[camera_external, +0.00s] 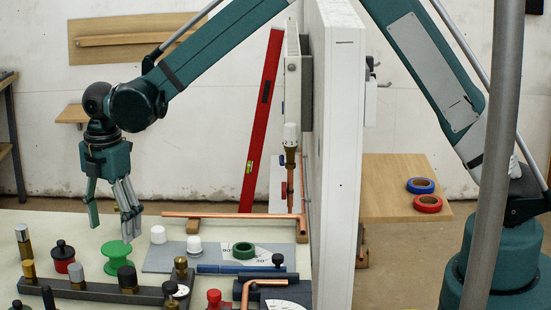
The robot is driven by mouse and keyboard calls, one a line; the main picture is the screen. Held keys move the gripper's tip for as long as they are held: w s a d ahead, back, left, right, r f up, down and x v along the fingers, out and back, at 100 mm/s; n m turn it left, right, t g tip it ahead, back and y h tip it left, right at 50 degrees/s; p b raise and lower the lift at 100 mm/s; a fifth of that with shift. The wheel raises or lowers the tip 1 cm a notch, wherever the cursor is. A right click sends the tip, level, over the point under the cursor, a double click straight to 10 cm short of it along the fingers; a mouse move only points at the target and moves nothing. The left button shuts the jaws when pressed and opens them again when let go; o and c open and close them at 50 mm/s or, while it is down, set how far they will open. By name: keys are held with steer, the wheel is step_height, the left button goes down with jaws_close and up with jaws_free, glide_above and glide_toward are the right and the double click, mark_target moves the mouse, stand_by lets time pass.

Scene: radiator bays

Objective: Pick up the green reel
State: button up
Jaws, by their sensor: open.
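The green reel (117,257) is a spool with wide flanges on the pale bench, left of the grey plate and just behind the dark rail of fittings. My gripper (112,232) points down above and slightly behind it, fingers spread and empty. The fingertips look a little higher than the reel, and no contact shows. The rail fittings hide a small part of the reel's lower front.
A red-and-black knob (64,257) stands close left of the reel. A dark rail (90,292) with several brass and dark fittings runs in front. White caps (158,235) stand to the right. A copper pipe (235,215) lies behind, and a white panel (335,160) rises at the right.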

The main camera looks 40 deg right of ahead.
mark_target(116, 248)
steer(key=shift+f, duration=1.25)
steer(key=shift+f, duration=2.6)
steer(key=shift+c, duration=0.7)
steer(key=c, duration=0.9)
